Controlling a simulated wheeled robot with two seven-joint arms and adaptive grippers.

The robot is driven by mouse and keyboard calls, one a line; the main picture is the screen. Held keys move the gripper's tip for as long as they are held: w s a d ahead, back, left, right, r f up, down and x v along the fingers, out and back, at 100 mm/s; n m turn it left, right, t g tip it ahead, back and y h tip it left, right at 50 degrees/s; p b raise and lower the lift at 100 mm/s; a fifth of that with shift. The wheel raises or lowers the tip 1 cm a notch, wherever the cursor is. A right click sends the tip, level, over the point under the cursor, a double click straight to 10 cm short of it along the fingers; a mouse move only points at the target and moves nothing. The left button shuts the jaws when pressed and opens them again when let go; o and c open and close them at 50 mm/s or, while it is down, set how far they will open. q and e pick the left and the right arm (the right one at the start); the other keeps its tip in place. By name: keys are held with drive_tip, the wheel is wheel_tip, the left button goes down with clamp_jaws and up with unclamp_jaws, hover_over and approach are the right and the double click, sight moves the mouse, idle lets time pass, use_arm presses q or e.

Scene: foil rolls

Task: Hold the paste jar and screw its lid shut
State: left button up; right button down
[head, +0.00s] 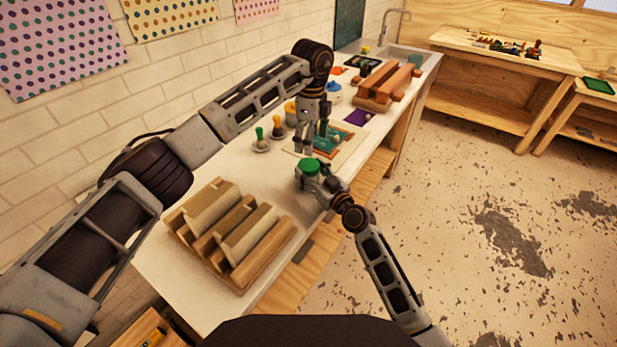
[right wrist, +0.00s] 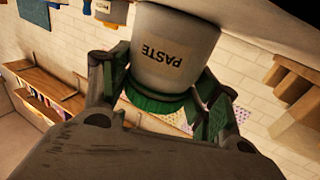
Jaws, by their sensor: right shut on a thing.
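The white paste jar (right wrist: 172,45) appears upside down in the right wrist view, with its label reading PASTE. Its green lid (head: 308,165) sits on the jar's mouth and also shows in the right wrist view (right wrist: 160,102). How tightly the lid is screwed on cannot be told. My right gripper (head: 315,179) is shut on the jar, with a finger on either side near the lid. My left gripper (head: 312,143) points down above the lid, its fingers apart and empty.
A slotted wooden rack (head: 228,235) stands on the near part of the white worktop (head: 185,285). The floor on the right is clear.

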sight(309, 164)
use_arm(q)
drive_tip(key=n, duration=0.6)
drive_tip(key=shift+a+f, duration=0.1)
drive_tip(key=n, duration=0.6)
drive_tip(key=shift+a+f, duration=0.1)
drive_tip(key=shift+a, duration=0.15)
drive_tip(key=shift+f, duration=0.1)
drive_tip(key=shift+f, duration=3.9)
drive_tip(key=c, duration=0.9)
drive_tip(key=o, duration=1)
